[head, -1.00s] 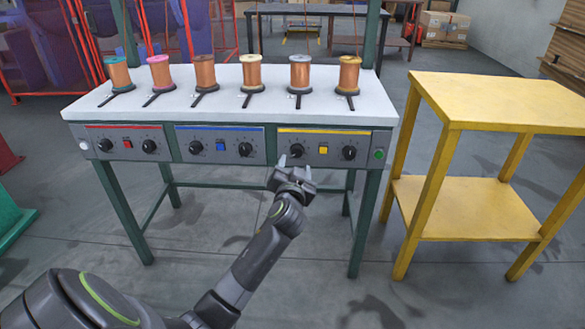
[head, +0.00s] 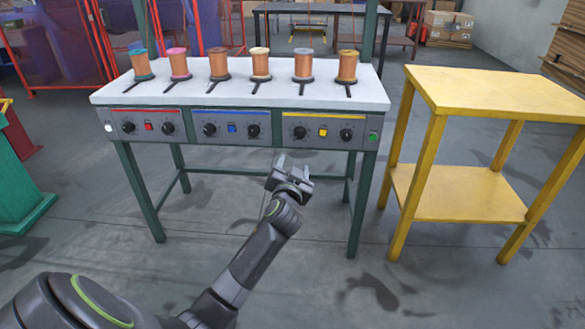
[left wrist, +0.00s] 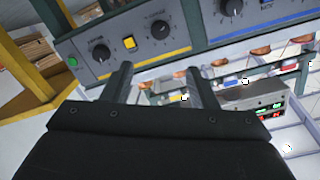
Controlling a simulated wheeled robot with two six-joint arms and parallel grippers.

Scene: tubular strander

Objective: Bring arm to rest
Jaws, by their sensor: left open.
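My left gripper (head: 290,163) is open and empty in the head view. Its arm reaches in from the lower left, and the gripper stands in front of and below the control panel (head: 270,130) of the strander table. In the left wrist view the two fingers (left wrist: 155,85) are spread apart with nothing between them. The panel with its knobs and yellow button (left wrist: 129,43) lies beyond them. My right gripper is in neither view.
The white tabletop (head: 240,97) carries several copper spools (head: 260,66). A yellow two-shelf table (head: 480,95) stands at the right. A green base (head: 20,195) is at the left edge. Grey floor (head: 330,270) is open in front of the strander table.

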